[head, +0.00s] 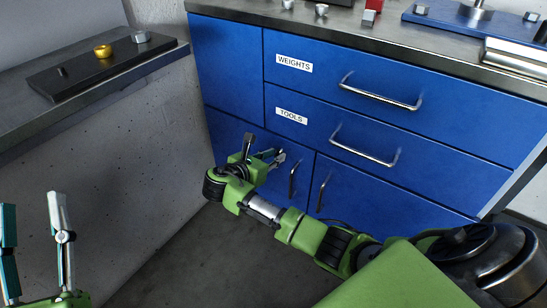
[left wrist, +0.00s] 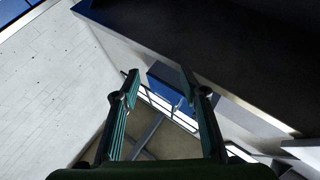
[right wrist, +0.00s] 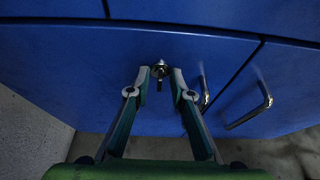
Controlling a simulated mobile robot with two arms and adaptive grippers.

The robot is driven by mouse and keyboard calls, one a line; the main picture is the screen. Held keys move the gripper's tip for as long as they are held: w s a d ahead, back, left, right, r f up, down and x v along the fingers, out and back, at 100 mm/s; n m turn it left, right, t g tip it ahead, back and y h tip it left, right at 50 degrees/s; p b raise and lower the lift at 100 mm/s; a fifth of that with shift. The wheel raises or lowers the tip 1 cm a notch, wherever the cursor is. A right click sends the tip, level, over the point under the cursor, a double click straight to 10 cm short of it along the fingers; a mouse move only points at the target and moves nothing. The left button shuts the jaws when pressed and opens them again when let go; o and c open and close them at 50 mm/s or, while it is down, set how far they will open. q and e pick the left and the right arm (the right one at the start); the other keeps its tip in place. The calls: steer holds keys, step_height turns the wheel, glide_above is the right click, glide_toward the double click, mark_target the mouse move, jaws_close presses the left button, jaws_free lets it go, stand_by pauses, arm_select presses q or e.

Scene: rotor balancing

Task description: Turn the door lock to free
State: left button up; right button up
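The door lock (right wrist: 160,69) is a small silver round fitting with a dark piece hanging below it, on a blue cabinet door (right wrist: 105,60) in the right wrist view. My right gripper (right wrist: 160,76) is open, with one fingertip on each side of the lock. A small gap seems to show on both sides; I cannot tell whether either tip touches. In the head view my right gripper (head: 264,148) is low in front of the left cabinet door, and I cannot make out the lock there. My left gripper (head: 32,205) is open and empty at the lower left; it also shows in the left wrist view (left wrist: 160,82).
Two door handles (head: 293,180) (head: 323,193) stand out right of my right gripper. Drawers labelled WEIGHTS (head: 294,64) and TOOLS (head: 291,116) are above. A grey shelf (head: 120,78) with a black plate juts out at the left. The floor (head: 190,265) in front is clear.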

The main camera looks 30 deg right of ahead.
jaws_close()
